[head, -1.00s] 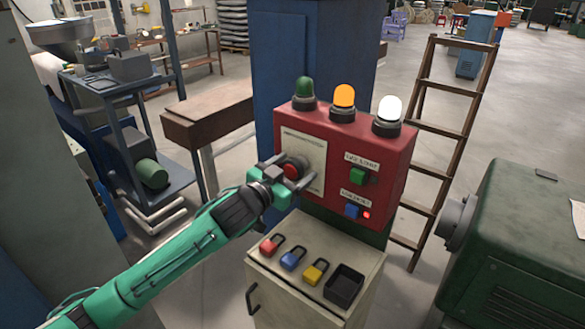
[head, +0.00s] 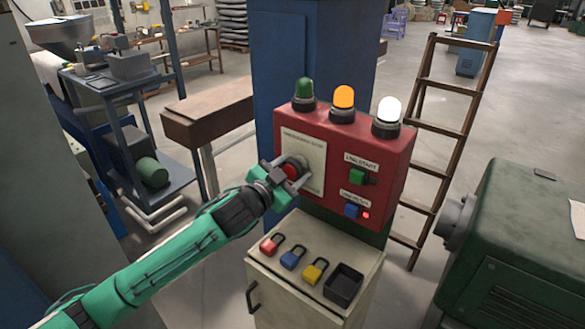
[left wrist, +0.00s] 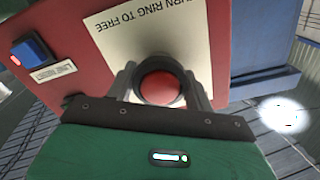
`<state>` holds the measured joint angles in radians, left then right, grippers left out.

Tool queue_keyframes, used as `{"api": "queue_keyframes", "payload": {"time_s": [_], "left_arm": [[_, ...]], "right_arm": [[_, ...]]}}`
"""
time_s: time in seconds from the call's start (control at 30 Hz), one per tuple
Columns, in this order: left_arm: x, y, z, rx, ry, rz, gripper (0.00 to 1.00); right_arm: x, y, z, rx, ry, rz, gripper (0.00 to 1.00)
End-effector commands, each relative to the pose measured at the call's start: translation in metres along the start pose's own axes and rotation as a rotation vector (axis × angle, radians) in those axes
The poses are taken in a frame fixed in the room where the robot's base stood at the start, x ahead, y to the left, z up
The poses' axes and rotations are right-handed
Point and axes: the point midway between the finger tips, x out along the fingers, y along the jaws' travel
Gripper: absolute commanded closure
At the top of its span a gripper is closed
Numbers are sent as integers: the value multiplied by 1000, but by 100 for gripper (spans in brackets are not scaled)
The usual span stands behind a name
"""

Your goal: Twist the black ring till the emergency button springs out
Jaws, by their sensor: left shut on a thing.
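The red emergency button (head: 291,171) sits on a pale label plate on the front of the red control box (head: 384,152). In the left wrist view the button (left wrist: 159,88) shows as a red dome inside a dark ring (left wrist: 158,63). My left gripper (head: 290,174) is shut on the ring, one finger on each side of it. In the left wrist view its fingers (left wrist: 160,86) flank the ring. Whether the button stands in or out is hard to tell. My right gripper is not in view.
The box carries green, amber and white lamps (head: 388,112), plus a green button (head: 357,176) and a blue button (head: 352,210). Below, a cabinet (head: 300,292) bears red, blue and yellow padlocks (head: 314,271) and a black tray (head: 357,272). A ladder (head: 446,150) leans behind.

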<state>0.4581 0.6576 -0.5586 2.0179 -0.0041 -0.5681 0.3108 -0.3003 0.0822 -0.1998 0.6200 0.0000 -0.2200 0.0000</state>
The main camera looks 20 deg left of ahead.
Motion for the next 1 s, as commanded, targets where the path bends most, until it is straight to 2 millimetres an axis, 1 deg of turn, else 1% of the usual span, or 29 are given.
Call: {"api": "queue_keyframes", "payload": {"time_s": [0.2, 0.5, 0.7, 1.0], "left_arm": [[0, 0, -1, 179, -1, 1, 70], [0, 0, -1, 368, 0, 1, 70], [0, 0, 0, 438, 0, 1, 70], [0, 1, 0, 464, 0, 1, 70]], "right_arm": [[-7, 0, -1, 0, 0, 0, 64], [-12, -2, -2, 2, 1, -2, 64], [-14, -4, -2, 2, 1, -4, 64], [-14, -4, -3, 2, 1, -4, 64]]}}
